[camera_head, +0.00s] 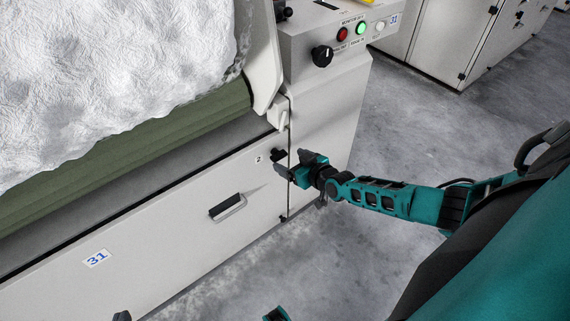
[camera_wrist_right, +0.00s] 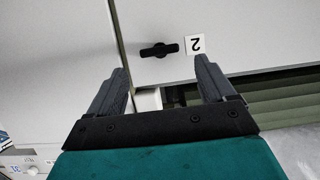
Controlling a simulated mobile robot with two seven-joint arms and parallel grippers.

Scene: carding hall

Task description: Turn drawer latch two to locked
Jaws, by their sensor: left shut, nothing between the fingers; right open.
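Drawer latch two is a small black turn handle (camera_wrist_right: 159,50) on the pale drawer front. It lies level in the right wrist view, beside a white label with a 2 (camera_wrist_right: 195,45). In the head view the latch (camera_head: 278,155) is at the drawer's upper right corner, partly behind my right gripper. My right gripper (camera_head: 287,172) is open, with its fingers toward the latch. In the wrist view the latch shows between and beyond the fingertips (camera_wrist_right: 160,68), apart from both. A dark tip, apparently my left gripper (camera_head: 122,316), barely shows at the bottom edge; most is cut off.
The drawer front has a black-and-grey handle (camera_head: 228,207) and a 31 label (camera_head: 96,258). Above are a green roller (camera_head: 130,145) and white fibre (camera_head: 110,75). A control panel with a black knob (camera_head: 322,56) stands above right. The grey floor is clear.

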